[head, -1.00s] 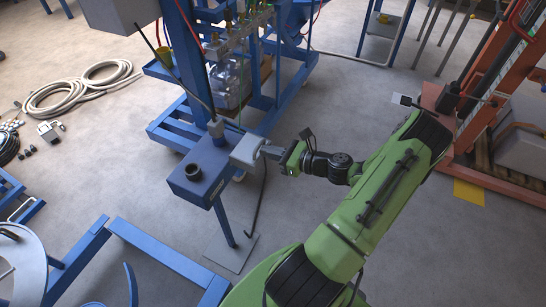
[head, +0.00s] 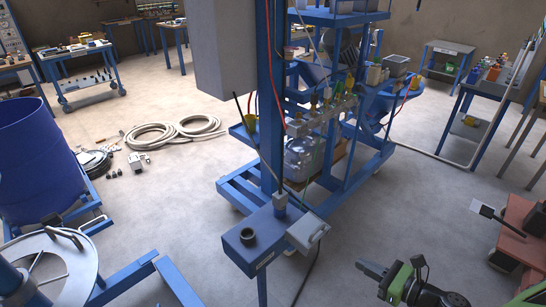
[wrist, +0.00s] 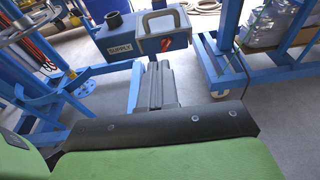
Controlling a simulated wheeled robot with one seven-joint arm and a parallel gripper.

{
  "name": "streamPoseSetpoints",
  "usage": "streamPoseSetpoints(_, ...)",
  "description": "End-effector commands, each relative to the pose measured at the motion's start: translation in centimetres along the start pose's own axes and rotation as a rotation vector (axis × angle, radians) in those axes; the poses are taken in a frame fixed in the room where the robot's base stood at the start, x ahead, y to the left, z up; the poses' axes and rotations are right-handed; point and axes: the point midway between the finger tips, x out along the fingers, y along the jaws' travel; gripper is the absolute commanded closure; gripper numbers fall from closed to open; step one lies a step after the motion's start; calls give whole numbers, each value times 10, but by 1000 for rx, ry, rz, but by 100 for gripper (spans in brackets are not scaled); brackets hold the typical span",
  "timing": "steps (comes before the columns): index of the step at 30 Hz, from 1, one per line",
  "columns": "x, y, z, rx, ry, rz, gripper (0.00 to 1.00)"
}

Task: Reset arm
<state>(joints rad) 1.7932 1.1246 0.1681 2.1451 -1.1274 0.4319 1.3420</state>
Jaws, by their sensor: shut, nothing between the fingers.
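My gripper (head: 368,266) is at the lower right of the head view, shut and empty. In the wrist view its closed grey fingers (wrist: 156,84) point at a grey switch box (wrist: 152,33) with a handle and a red knob. The same grey box (head: 308,231) shows in the head view, with a clear gap between it and my fingertips. It is fixed to the side of a blue box (head: 257,243) that has a round black socket on top. A "SUPPLY" label is on the blue box (wrist: 112,38) in the wrist view. Most of my arm is out of the head view.
A blue machine frame (head: 268,130) with a grey cabinet (head: 223,50) rises behind the boxes. A blue drum (head: 35,160) is at left, and coiled hoses (head: 155,135) lie on the floor behind. A red-orange machine base (head: 520,235) is at right. Floor between is clear.

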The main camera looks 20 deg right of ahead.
Motion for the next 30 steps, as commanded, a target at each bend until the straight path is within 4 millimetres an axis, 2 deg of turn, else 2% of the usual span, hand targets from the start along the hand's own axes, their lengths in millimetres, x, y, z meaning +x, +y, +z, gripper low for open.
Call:
streamPoseSetpoints(4, 4, 2, 2, -24, 18, 22, 100)
streamPoseSetpoints(7, 23, 18, 16, -173, 118, 153, 100)
streamPoseSetpoints(12, 60, 73, 52, -668, 369, 540, 100)
streamPoseSetpoints(17, 72, 125, 93, -1168, 513, 860, 100)
streamPoseSetpoints(20, 68, 158, 122, -1484, 559, 1020, 100)
streamPoseSetpoints(23, 57, 190, 151, -1796, 571, 1141, 100)
streamPoseSetpoints(27, 29, 230, 185, -2216, 532, 1230, 100)
streamPoseSetpoints(30, 6, 249, 199, -2449, 477, 1240, 100)
